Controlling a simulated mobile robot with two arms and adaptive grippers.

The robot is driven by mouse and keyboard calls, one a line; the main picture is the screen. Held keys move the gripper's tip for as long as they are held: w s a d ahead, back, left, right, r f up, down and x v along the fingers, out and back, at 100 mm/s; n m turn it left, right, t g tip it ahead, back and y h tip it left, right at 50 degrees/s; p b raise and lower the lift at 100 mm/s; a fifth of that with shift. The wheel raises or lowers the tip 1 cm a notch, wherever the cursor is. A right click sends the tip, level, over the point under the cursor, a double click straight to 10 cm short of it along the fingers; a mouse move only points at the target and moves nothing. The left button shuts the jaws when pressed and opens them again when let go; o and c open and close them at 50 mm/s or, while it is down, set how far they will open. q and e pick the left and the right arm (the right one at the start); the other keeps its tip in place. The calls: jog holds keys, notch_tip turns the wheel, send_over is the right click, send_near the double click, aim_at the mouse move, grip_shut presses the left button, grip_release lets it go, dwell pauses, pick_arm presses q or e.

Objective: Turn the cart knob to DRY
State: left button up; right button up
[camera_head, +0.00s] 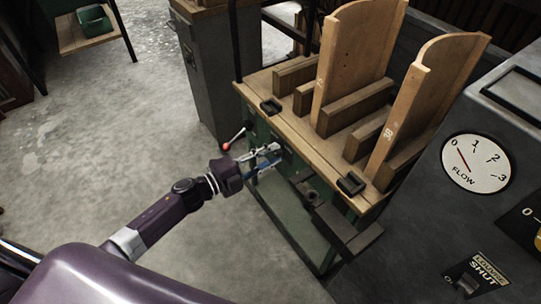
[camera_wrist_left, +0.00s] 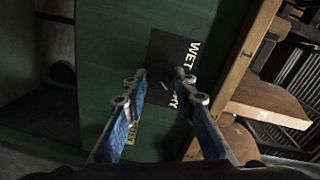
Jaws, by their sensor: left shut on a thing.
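The cart (camera_head: 300,170) has a green body and a wooden top. In the left wrist view its green panel (camera_wrist_left: 110,60) carries a black plate with a dark round knob (camera_wrist_left: 166,76). The word WET (camera_wrist_left: 191,56) is legible on the plate; another word, partly hidden by a finger, ends in RY. A small light mark shows near the knob, but I cannot tell the exact setting. My left gripper (camera_head: 272,156) is at the cart's near side. In the wrist view its blue-padded fingers (camera_wrist_left: 160,82) are closed around the knob. My right gripper is not in view.
Upright wooden boards (camera_head: 355,55) stand in slots on the cart top. A red-tipped lever (camera_head: 228,146) shows beside my left gripper. A grey machine with a FLOW dial (camera_head: 476,163) and a SHUT switch stands at right. Concrete floor (camera_head: 90,130) is clear at left.

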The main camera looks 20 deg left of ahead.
pick_arm(q)
jog(key=shift+m, duration=0.4)
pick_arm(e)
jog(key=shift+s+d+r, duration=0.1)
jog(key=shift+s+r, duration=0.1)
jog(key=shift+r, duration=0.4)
pick_arm(q)
jog(key=shift+m, duration=0.3)
jog(key=o, duration=1)
jog(key=shift+o, duration=0.8)
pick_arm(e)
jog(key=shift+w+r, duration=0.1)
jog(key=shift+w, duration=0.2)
pick_arm(q)
jog(key=v, duration=1.2)
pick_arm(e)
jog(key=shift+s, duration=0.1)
pick_arm(q)
jog(key=shift+s, duration=0.1)
